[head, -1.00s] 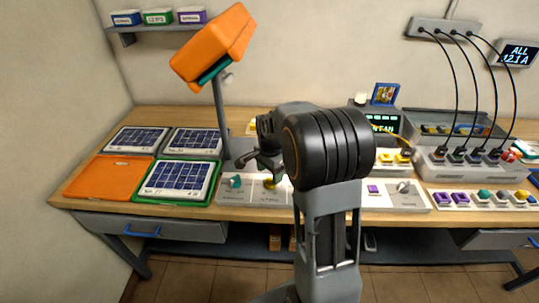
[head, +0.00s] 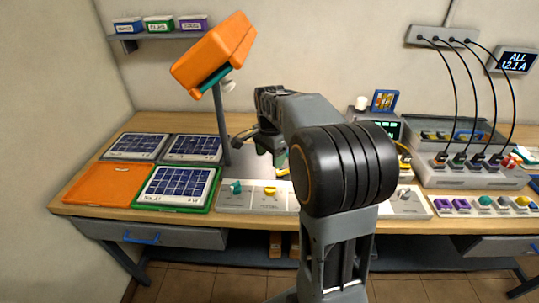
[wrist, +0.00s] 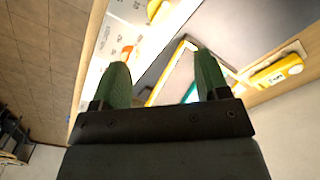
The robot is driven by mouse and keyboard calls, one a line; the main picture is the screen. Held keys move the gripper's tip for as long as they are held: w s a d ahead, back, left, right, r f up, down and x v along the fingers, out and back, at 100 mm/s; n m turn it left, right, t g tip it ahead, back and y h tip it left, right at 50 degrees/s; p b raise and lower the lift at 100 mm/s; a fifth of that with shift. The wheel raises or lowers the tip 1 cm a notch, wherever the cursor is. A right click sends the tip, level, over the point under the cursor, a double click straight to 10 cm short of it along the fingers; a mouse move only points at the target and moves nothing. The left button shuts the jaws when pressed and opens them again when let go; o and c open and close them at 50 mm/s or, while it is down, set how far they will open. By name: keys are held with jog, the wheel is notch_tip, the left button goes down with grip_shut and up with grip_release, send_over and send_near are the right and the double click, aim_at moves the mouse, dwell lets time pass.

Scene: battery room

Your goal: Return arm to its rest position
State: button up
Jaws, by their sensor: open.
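My gripper shows in the wrist view (wrist: 162,80) with two green fingers spread apart and nothing between them. In the head view my arm reaches over the middle of the workbench (head: 130,220), and the fingers are mostly hidden behind its dark links. Beyond the fingers in the wrist view lie a yellow-edged item (wrist: 172,72) and a pale panel surface. The arm is bent and raised above the bench.
An orange lamp-like head (head: 215,55) on a grey post stands left of my arm. Solar panels (head: 175,187) and an orange tray (head: 108,184) lie at left. A control strip (head: 250,198) runs along the front. A charger with black cables (head: 470,172) stands at right.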

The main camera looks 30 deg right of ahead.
jog(key=s+a+n+t, duration=0.2)
jog(key=s+a+n, duration=0.3)
jog(key=s+n, duration=0.2)
jog(key=s+a+f+n+t, duration=0.1)
jog(key=s+a+n, duration=0.3)
jog(key=s+n, duration=0.4)
jog(key=shift+s+a+f+t, duration=0.15)
jog(key=shift+s+a+t, duration=0.25)
jog(key=shift+s, duration=0.15)
